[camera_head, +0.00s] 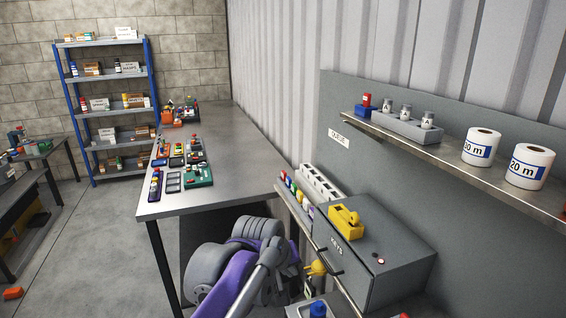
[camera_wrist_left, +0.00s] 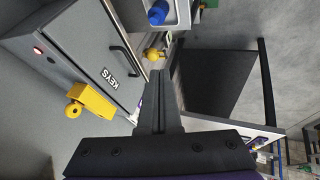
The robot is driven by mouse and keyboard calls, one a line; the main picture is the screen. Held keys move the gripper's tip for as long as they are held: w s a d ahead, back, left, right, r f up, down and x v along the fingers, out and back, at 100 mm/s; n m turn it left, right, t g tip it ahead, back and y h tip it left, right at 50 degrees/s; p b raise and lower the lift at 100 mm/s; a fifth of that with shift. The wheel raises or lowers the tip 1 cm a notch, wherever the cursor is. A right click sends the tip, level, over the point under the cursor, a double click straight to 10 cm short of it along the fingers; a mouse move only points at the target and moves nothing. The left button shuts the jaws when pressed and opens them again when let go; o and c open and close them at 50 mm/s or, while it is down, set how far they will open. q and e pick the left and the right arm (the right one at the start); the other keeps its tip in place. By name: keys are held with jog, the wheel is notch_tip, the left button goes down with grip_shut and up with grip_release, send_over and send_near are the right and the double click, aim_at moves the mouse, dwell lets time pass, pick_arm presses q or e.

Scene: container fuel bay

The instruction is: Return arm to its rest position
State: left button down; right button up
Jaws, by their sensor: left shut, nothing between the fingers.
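My left arm (camera_head: 232,280), grey and purple, is bent in front of the workbench, at the bottom centre of the head view. Its gripper is near the left side of the grey key cabinet (camera_head: 375,262); the arm partly hides it in the head view. In the left wrist view the gripper's dark fingers (camera_wrist_left: 158,80) are together, with nothing between them. The cabinet, marked KEYS (camera_wrist_left: 85,50), lies left of the fingers. A yellow knob-like part (camera_wrist_left: 153,53) is just beyond the fingertips; contact is not visible. My right gripper is not in view.
The workbench (camera_head: 240,180) holds several coloured switch units behind the arm. A shelf (camera_head: 480,175) with white rolls juts from the right wall. A yellow object (camera_head: 346,222) sits on the cabinet. A grey tray with a blue item (camera_head: 318,309) is close at the bottom. Open floor lies left.

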pick_arm(q)
jog(key=s+a+f+m+y, duration=0.1)
jog(key=s+a+f, duration=0.7)
jog(key=s+a, duration=0.2)
jog(key=s+a+f+m+y, duration=0.1)
jog(key=s+a+f+y, duration=0.1)
jog(key=s+a+f, duration=0.7)
jog(key=s+a, duration=0.1)
jog(key=s, duration=0.4)
jog(key=shift+a, duration=0.4)
